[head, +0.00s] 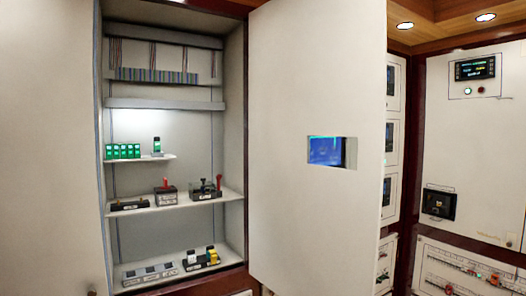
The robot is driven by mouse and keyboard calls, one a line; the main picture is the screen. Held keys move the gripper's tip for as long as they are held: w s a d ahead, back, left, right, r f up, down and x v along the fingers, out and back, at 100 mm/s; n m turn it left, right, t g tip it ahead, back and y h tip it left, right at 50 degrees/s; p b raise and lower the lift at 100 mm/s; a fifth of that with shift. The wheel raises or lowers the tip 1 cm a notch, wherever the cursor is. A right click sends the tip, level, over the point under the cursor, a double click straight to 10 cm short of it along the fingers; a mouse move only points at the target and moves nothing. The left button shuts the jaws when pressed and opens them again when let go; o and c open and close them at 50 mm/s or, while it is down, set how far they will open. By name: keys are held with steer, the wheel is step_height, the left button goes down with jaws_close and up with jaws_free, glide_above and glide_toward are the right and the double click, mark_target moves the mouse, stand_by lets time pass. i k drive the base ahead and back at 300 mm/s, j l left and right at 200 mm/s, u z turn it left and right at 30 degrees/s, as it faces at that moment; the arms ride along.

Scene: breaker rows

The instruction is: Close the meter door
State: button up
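A large pale door (290,205) with a small rectangular window (331,152) stands open at the centre, beside the open cabinet (170,100). A blue screen shows in the window. This looks like the meter door, though no label on it can be read. The door's lower edge is cut off by the picture. The cabinet interior to its left is fully exposed. My gripper does not show in the head view.
Inside the cabinet, an upper shelf holds green blocks (123,151), a middle shelf (222,196) holds lever switches, and a lower tray holds small breakers. A pale panel (50,150) is at left. Meter panels (470,150) with a display stand at right.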

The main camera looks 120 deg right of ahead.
mark_target(317, 67)
steer(key=k+l+z, duration=0.1)
steer(key=k+z, duration=0.3)
steer(key=k, duration=0.25)
steer(key=k+l+z, duration=0.3)
steer(key=k+z, duration=0.15)
steer(key=k, duration=0.15)
steer(key=k+l+z, duration=0.85)
steer(key=k+l, duration=0.15)
steer(key=l, duration=0.2)
steer(key=k+l+z, duration=0.4)
steer(key=l, duration=0.4)
steer(key=i+j, duration=0.05)
